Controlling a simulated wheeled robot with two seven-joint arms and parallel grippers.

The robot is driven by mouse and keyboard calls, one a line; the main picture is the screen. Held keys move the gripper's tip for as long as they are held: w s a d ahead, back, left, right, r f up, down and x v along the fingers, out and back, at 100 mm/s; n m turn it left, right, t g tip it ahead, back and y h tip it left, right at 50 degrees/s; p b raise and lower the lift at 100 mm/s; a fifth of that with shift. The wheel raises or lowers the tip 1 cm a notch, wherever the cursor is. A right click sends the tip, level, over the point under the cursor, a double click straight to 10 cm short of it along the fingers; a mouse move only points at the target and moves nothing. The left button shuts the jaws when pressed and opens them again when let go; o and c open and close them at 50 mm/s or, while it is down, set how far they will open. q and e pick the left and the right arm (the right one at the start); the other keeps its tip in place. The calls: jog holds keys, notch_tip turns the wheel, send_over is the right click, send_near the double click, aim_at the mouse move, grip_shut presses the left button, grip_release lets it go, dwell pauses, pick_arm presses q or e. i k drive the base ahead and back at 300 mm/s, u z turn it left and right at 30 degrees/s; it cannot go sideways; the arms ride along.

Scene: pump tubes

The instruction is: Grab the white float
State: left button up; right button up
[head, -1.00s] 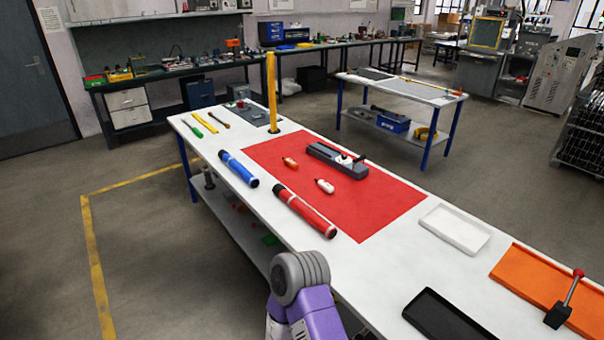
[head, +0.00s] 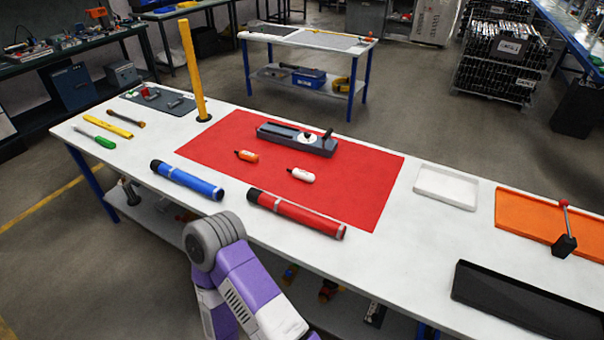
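The white float (head: 301,175) is a small white capsule with a dark tip. It lies on the red mat (head: 370,195), right of a similar orange float (head: 247,156). A purple and grey arm link of mine shows at the bottom, in front of the table's near edge. Neither of my grippers is in view. Nothing covers the white float.
A red tube (head: 296,214) and a blue tube (head: 187,180) lie near the front edge. A dark grey fixture (head: 297,139) sits behind the floats. A yellow post (head: 193,72) stands at the left. A white tray (head: 446,187), a black tray (head: 527,303) and an orange tray (head: 530,222) are at the right.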

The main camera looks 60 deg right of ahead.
aim_at(299, 174)
jog(key=z, duration=1.35)
